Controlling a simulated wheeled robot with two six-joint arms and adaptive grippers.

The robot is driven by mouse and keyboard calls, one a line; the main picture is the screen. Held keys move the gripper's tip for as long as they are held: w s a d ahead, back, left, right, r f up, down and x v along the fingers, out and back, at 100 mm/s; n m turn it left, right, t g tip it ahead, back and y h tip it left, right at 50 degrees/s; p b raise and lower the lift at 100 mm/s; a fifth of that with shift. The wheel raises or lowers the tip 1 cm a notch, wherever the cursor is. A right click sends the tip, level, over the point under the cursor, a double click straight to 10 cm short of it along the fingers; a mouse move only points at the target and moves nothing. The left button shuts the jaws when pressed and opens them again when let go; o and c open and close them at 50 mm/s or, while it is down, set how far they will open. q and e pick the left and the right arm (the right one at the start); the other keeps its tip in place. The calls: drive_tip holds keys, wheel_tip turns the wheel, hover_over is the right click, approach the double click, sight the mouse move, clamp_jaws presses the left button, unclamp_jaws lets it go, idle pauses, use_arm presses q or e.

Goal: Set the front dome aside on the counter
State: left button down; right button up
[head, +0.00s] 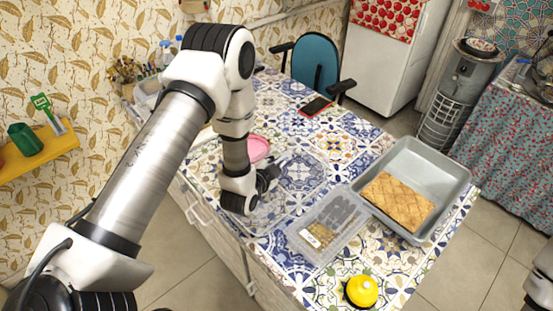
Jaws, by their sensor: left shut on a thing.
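My left gripper (272,174) is low over the tiled counter (335,143), just in front of a pink dish (258,148). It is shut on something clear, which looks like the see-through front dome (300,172). The dome's outline is faint against the tile pattern, and I cannot tell whether its rim touches the counter. My left arm covers part of the counter behind it. My right gripper is not in view; only a bit of that arm shows at the lower right edge.
A clear box (327,226) with dark pieces lies right of the gripper. A grey tray (452,180) holds a flat pastry (398,200). A yellow knobbed lid (361,291) sits at the near edge. A phone (316,106) lies at the back, by a teal chair (315,62).

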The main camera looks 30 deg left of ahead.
use_arm(q)
drive_tip(key=shift+f, duration=0.55)
drive_tip(key=shift+s+r, duration=0.2)
drive_tip(key=shift+w+f, duration=0.1)
drive_tip(key=shift+f, duration=0.05)
drive_tip(key=shift+f+b, duration=0.2)
drive_tip(key=shift+b, duration=0.1)
drive_tip(key=c, duration=1.1)
unclamp_jaws()
